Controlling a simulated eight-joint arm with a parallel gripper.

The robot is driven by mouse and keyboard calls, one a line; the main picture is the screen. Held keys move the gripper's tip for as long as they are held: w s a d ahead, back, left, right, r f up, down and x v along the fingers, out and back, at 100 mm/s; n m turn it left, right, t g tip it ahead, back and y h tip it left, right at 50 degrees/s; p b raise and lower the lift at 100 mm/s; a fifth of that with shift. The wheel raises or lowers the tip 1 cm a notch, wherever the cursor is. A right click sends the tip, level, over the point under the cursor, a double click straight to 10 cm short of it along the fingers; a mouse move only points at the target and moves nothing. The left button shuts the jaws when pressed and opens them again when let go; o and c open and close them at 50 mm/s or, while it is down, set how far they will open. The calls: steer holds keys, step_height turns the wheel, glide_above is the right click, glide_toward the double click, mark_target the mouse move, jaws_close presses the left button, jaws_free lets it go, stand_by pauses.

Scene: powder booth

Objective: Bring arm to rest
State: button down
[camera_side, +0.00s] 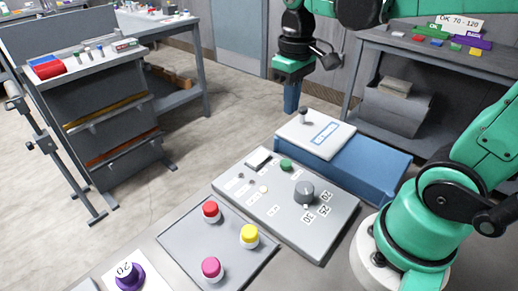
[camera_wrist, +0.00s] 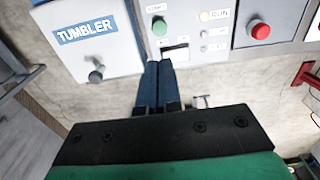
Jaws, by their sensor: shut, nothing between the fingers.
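My gripper (camera_side: 291,110) hangs in the upper middle of the side view with its blue fingers pointing down, above and just left of the white-topped tumbler box (camera_side: 335,140). In the wrist view its two blue fingers (camera_wrist: 160,66) lie together, with nothing between them. The gripper appears clear of the box and the control panel (camera_side: 325,228). The wrist view shows the white lid marked TUMBLER (camera_wrist: 110,50) at upper left and a green button (camera_wrist: 160,27) beyond the fingertips.
The panel carries a grey dial (camera_side: 304,192) and a green button (camera_side: 286,165). A grey plate (camera_side: 196,240) beside it holds red, yellow and pink buttons. A purple knob (camera_side: 130,278) is at lower left. A shelf (camera_side: 440,60) stands behind; open floor lies left of the box.

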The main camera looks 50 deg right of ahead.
steer(key=shift+a, duration=0.1)
steer(key=shift+a+f+t, duration=0.4)
steer(key=shift+a+t, duration=0.35)
steer(key=shift+t, duration=0.45)
steer(key=shift+a+f+t, duration=0.35)
steer(key=shift+a+t, duration=0.45)
steer(key=shift+t, duration=0.4)
steer(key=shift+a+f+t, duration=0.4)
steer(key=shift+a+t, duration=0.35)
steer(key=shift+t, duration=0.45)
